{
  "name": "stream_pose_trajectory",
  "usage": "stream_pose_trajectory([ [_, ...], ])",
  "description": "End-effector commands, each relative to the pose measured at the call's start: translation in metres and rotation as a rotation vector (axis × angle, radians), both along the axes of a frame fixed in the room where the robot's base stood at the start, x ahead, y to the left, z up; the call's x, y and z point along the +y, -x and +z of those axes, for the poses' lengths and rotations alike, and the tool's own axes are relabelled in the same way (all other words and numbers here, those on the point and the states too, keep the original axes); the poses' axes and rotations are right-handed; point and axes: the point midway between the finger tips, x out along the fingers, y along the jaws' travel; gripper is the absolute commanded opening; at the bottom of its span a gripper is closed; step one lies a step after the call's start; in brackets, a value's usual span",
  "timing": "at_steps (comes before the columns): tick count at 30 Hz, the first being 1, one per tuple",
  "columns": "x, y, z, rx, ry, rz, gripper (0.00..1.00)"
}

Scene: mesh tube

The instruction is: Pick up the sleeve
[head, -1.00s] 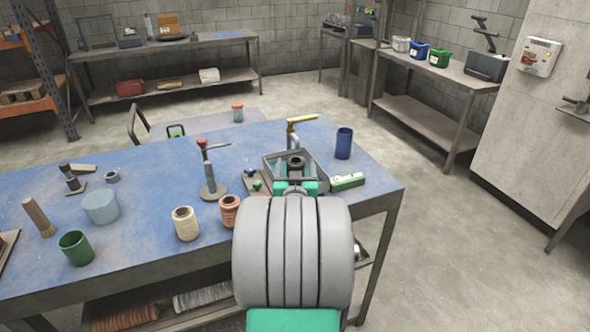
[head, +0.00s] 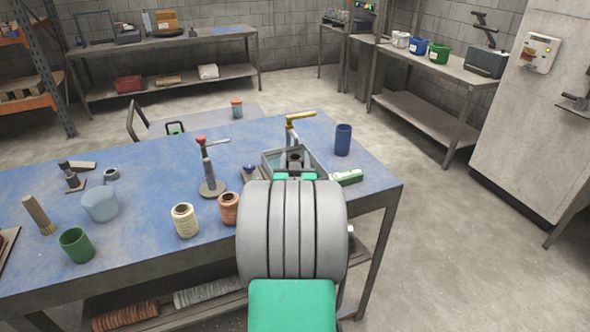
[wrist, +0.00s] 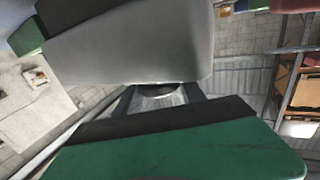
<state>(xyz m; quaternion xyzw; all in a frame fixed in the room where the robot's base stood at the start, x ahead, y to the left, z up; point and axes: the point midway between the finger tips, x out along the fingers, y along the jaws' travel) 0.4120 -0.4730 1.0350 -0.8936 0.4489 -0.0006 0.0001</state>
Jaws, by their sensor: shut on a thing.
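The sleeve looks like a short, dark grey tube (head: 296,157) in the head view, at the tip of my arm above the grey tray (head: 266,157). In the wrist view a grey round piece with a dark rim (wrist: 158,91) shows between the jaws, mostly hidden by them. My gripper (head: 295,172) is shut on it. My arm's large grey link hides much of the gripper and part of the tray. I cannot tell how far the sleeve is above the tray.
A yellow-handled lever tool (head: 294,128) stands right behind the gripper. A blue cup (head: 343,139) and a green-and-white box (head: 346,177) are to the right. The blue table's right front corner is near.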

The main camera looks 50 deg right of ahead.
Motion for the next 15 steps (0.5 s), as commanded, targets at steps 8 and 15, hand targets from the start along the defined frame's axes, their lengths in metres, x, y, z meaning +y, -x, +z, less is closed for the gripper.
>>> stream_pose_trajectory([
  [8, 0.0001, -0.0001, 0.0005, -0.001, 0.001, 0.0, 0.03],
  [15, 0.0, -0.0001, 0.0038, -0.001, 0.001, 0.0, 0.03],
])
